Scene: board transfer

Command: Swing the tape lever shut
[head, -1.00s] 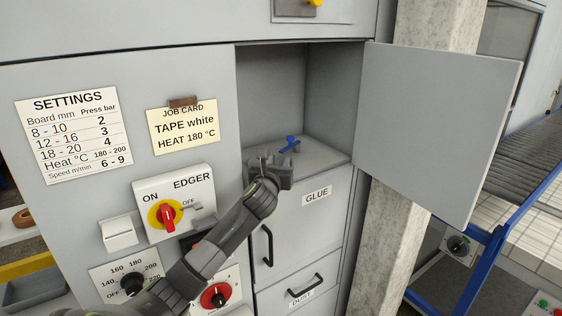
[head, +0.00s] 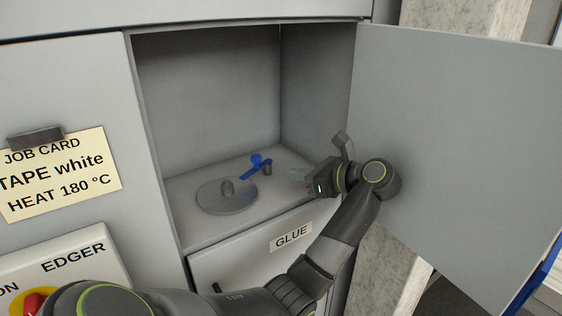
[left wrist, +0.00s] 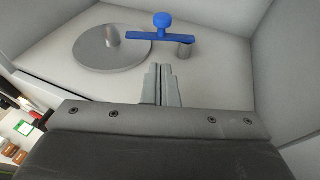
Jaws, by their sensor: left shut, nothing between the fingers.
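The blue tape lever (head: 257,164) stands on the floor of the open compartment, beside a grey round disc (head: 222,203) with a short post. In the left wrist view the lever (left wrist: 160,37) runs from a grey pivot post on the right to near the rim of the disc (left wrist: 95,52), with a round blue knob on it. My left gripper (head: 299,174) is at the compartment's front right, to the right of the lever and apart from it. Its fingers (left wrist: 161,84) are shut and empty, pointing toward the lever. My right gripper is not in view.
The open cabinet door (head: 455,150) hangs to the right, close behind my left wrist. A drawer front marked GLUE (head: 291,237) lies below the compartment. The job card (head: 62,172) and the EDGER switch panel (head: 70,262) are on the left.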

